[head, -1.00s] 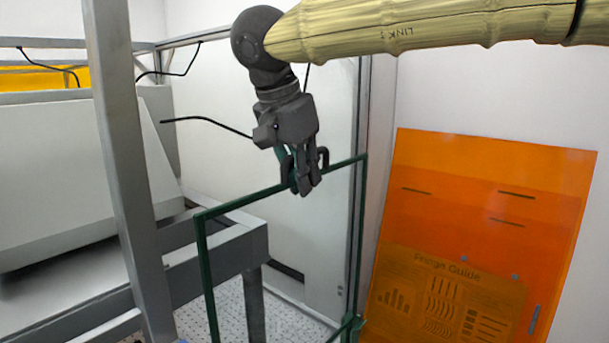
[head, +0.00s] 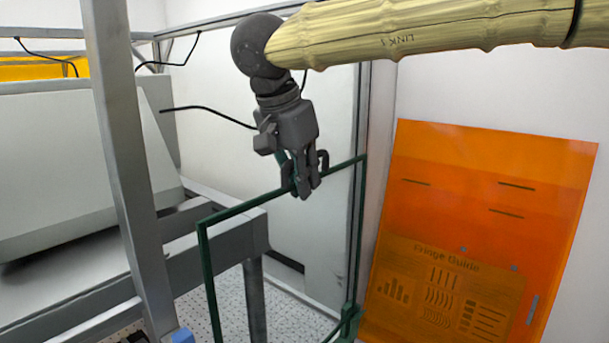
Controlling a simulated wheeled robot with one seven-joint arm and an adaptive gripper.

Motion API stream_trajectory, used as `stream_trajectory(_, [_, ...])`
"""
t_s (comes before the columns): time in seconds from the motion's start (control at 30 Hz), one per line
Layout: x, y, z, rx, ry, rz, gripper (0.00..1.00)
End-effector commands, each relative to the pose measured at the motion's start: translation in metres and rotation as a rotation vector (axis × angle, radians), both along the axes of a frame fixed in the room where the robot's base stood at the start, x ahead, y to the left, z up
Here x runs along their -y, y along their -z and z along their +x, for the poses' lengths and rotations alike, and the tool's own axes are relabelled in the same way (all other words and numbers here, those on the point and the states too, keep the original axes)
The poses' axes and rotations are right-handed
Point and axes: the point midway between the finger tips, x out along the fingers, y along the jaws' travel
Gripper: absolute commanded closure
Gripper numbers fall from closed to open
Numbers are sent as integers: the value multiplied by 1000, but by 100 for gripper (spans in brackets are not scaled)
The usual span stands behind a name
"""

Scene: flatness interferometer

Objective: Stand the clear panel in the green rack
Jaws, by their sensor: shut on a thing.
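The clear panel (head: 237,209) is a large see-through sheet with dark green edges, seen in the head view below my gripper. It hangs roughly upright, its top edge sloping up to the right. My gripper (head: 306,190) is shut on that top edge, right of its middle. A dark green piece (head: 351,318), which looks like part of the green rack, shows low by the panel's right edge. Most of the rack and the panel's lower left are out of the picture. I cannot tell whether the panel touches the rack.
A grey metal post (head: 125,170) and bench frame (head: 190,262) stand at left, near the panel's left edge. An orange sheet (head: 470,200) with a Fringe Guide board (head: 440,290) leans on the right wall. A perforated floor (head: 285,315) shows below.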

Motion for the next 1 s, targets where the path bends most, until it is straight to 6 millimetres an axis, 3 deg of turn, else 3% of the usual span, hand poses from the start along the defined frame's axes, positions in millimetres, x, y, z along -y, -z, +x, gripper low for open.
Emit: stream_trajectory(1.0, [0,20,0,1,0,1,100])
